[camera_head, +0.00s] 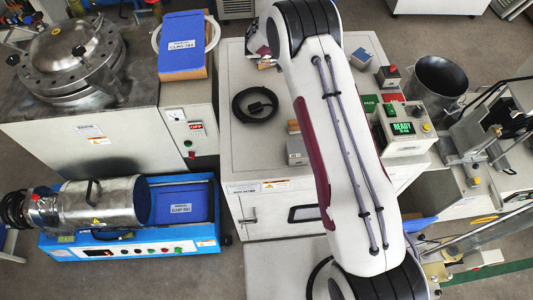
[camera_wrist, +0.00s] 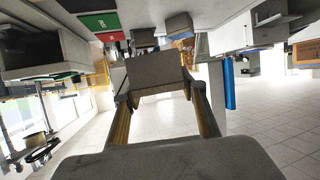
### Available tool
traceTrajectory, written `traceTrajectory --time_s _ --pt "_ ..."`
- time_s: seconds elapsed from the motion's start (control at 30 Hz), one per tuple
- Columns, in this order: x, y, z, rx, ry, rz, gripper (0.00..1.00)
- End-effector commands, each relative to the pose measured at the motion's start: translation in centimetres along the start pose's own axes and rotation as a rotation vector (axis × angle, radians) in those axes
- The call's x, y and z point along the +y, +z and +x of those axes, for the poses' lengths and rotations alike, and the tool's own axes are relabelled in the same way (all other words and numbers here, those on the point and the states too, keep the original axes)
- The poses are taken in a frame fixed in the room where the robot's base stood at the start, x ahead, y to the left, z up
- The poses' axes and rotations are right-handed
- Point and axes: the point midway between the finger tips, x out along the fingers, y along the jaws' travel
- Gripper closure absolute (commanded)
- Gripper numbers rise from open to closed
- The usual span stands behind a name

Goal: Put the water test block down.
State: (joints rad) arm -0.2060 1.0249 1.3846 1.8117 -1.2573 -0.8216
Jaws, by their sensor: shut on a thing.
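My gripper (camera_wrist: 154,88) shows in the wrist view, with one finger on each side of a plain grey block (camera_wrist: 156,70), and is shut on it. I take this block for the water test block; no label on it can be read. The block's lower edge lies between the fingertips, and what is under it cannot be told. In the head view my white arm crosses the middle of the picture, and the gripper and held block do not show.
A white cabinet (camera_head: 262,197) carries a black cable coil (camera_head: 255,105), a grey block (camera_head: 296,151), a red-topped block (camera_head: 388,77), green (camera_head: 370,104) and red pads, and a READY box (camera_head: 405,145). A metal bucket (camera_head: 437,76) stands at right. The wrist view appears upside down.

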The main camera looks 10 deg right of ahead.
Motion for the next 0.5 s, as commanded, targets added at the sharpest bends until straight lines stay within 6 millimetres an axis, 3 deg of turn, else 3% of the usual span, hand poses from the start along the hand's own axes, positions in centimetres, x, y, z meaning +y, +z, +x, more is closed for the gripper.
traceTrajectory --time_s 0.2,0.5 --pt "-1.7 1.4 -6.3 0.005 -0.098 -0.035 0.91" --pt "-1.4 4.4 -14.3 0.011 -0.231 -0.087 0.91"
